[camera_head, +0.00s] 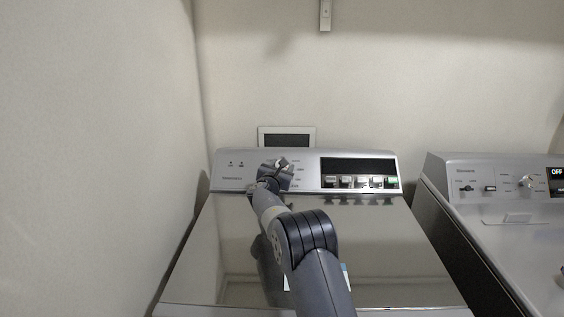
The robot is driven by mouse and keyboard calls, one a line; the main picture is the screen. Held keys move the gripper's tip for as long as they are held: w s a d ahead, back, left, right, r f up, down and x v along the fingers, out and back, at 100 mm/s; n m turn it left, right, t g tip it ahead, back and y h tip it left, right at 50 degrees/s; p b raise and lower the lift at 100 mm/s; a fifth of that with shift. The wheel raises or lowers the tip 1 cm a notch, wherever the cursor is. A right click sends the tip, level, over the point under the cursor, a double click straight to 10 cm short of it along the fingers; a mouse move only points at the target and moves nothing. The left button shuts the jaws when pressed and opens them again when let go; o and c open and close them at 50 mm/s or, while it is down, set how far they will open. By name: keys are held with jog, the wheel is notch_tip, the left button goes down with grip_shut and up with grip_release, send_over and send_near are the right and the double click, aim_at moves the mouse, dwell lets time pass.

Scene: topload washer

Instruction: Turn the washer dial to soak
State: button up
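The topload washer (360,240) stands in the middle, with a shiny closed lid and a grey control panel (235,160) along its back. My gripper (279,165) is at the panel, left of the black display. A small pale part of what looks like the dial (283,162) shows at the gripper's tip. The rest of the dial and most of its markings are hidden behind the gripper. I cannot tell whether the fingers are open or shut on the dial, nor which setting it points to.
A black display (357,166) and a row of several buttons (361,182) sit right of my gripper. A second machine (490,215) with its own knobs stands close on the right. A wall (100,130) rises on the left. A framed wall box (287,138) is behind the panel.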

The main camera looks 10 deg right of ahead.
jog(key=shift+m, duration=0.4)
jog(key=o, duration=1)
jog(key=shift+c, duration=0.2)
jog(key=shift+s, duration=0.1)
jog(key=b+v, duration=0.3)
jog(key=v, duration=0.7)
jog(key=shift+s+a+r, duration=0.1)
jog(key=shift+s+a, duration=0.1)
jog(key=shift+a, duration=0.1)
jog(key=p+x, duration=0.3)
jog(key=x, duration=0.7)
jog(key=shift+w+d, duration=0.3)
jog(key=shift+d, duration=0.05)
